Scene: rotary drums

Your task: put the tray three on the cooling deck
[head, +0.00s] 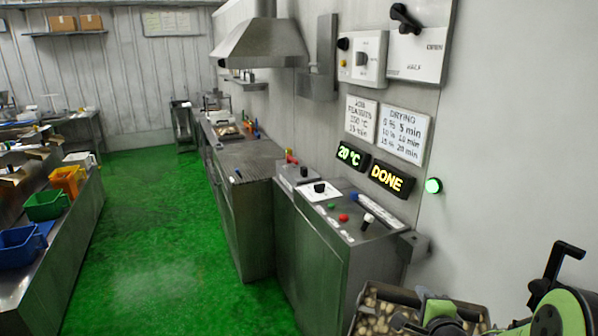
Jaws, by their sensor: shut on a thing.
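A metal tray (398,291) filled with beige and brown rounded pieces is at the bottom edge, right of centre, cut off by the frame. I cannot read a number on it, so I cannot confirm that it is tray three. My gripper (440,311), with green parts, is at the tray's right part and shut on it. The exact contact of the fingers is hard to see. No surface in view is labelled as the cooling deck, so I cannot tell which one it is.
A steel control cabinet (345,228) with buttons stands just beyond the tray. A sign (387,178) reads DONE and another (353,155) 20 °C; a green lamp (433,186) is lit. A steel counter (250,160) runs behind. The green floor (160,240) is clear; bins (46,205) line the left bench.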

